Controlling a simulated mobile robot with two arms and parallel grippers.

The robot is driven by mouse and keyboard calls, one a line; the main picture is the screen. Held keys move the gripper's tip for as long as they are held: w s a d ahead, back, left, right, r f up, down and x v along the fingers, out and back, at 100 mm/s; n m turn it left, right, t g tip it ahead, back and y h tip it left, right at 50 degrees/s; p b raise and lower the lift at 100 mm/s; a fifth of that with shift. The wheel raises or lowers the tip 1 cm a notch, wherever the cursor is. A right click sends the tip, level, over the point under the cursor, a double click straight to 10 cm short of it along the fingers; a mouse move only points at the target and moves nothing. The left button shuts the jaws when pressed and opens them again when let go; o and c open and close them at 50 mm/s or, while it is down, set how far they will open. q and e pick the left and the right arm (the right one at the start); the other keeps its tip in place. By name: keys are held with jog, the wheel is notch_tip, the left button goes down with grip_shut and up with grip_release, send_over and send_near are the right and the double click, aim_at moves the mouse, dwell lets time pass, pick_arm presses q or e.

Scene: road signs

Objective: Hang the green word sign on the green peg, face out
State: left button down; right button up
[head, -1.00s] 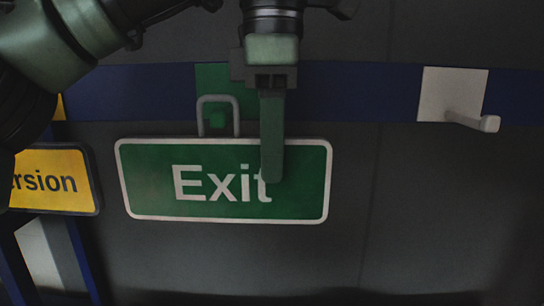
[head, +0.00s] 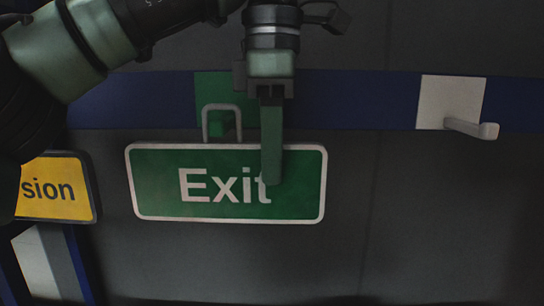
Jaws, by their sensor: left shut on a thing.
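The green word sign (head: 225,205) reads "Exit" in white with a white border, its face toward me. It is upright and almost level, with a grey hanging loop (head: 205,121) on top. My left gripper (head: 271,165) comes down from above and is shut on the sign right of its middle, a finger covering part of the "t". The green peg (head: 224,125) shows through the loop, in front of a green backing plate (head: 220,88). I cannot tell whether the loop is around the peg or still in front of it. My right gripper is not in view.
A white peg (head: 472,128) on a white plate (head: 447,95) juts out at the right. A yellow sign (head: 58,190), its word partly cut off by my arm, is at the left. The dark wall (head: 430,210) right of the sign is clear.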

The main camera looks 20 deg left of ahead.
pick_arm(q)
jog(key=shift+f+b, duration=0.5)
jog(key=shift+f, duration=0.2)
jog(key=c, duration=1.3)
grip_release()
jog(key=shift+r, duration=0.1)
notch_tip(320, 180, up, 3)
jog(key=shift+r+p, duration=0.2)
jog(key=shift+p, duration=0.7)
notch_tip(320, 180, up, 2)
jog(key=shift+s+d+r, duration=0.1)
jog(key=shift+r, duration=1.1)
